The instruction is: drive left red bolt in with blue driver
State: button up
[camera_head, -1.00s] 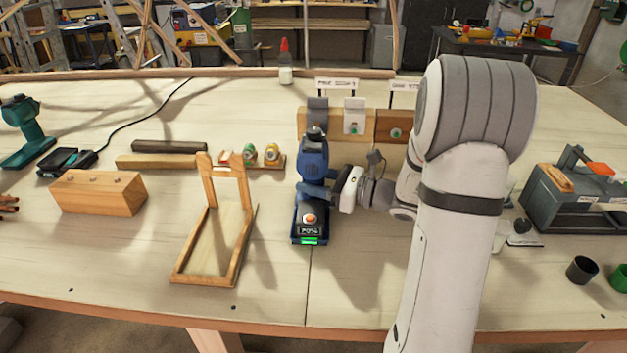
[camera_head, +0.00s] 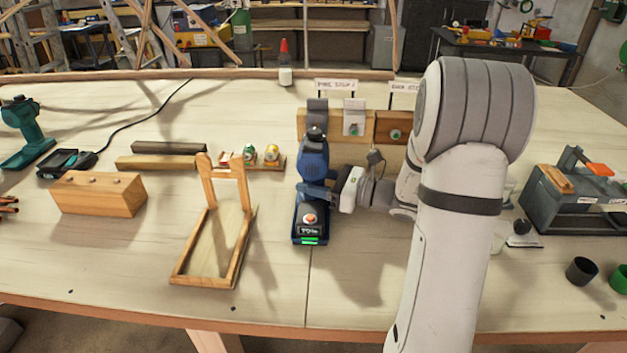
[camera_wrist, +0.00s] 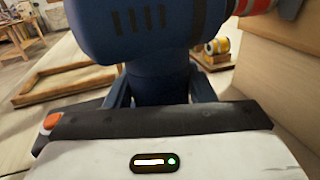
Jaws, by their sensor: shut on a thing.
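The blue driver (camera_head: 313,160) stands upright at the middle of the table, with its dark battery base low near the tabletop and a lit green display on it. My gripper (camera_head: 328,190) is shut on its handle from the right. In the wrist view the blue driver (camera_wrist: 150,25) fills the top, with its handle between the fingers of my gripper (camera_wrist: 160,88). The driver's head is in front of the pale pine block (camera_head: 340,149) and its left grey bracket (camera_head: 317,108). I cannot make out the left red bolt; a red band shows at the top right of the wrist view.
A second grey bracket (camera_head: 354,115) and a brown block (camera_head: 389,125) with a greenish bolt stand to the right. A wooden frame (camera_head: 180,262) is left of the driver, beside a drilled block (camera_head: 97,195). A grey toolbox (camera_head: 565,212) is at right. The front middle is clear.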

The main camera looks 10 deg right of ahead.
jog(key=shift+w+d+r+p, duration=0.1)
jog(key=shift+w+d+p, duration=0.1)
jog(key=shift+w, duration=0.3)
jog(key=shift+w+d+r+p, duration=0.1)
jog(key=shift+w+p, duration=0.1)
jog(key=shift+w, duration=0.3)
dwell(4.8)
jog(key=shift+s, duration=0.2)
dwell(0.3)
jog(key=shift+s+a, duration=0.25)
jog(key=shift+s, duration=0.45)
jog(key=shift+s+a, duration=0.25)
jog(key=shift+s, duration=0.4)
jog(key=shift+r, duration=0.1)
jog(key=shift+r+p, duration=1.8)
jog(key=shift+r, duration=0.15)
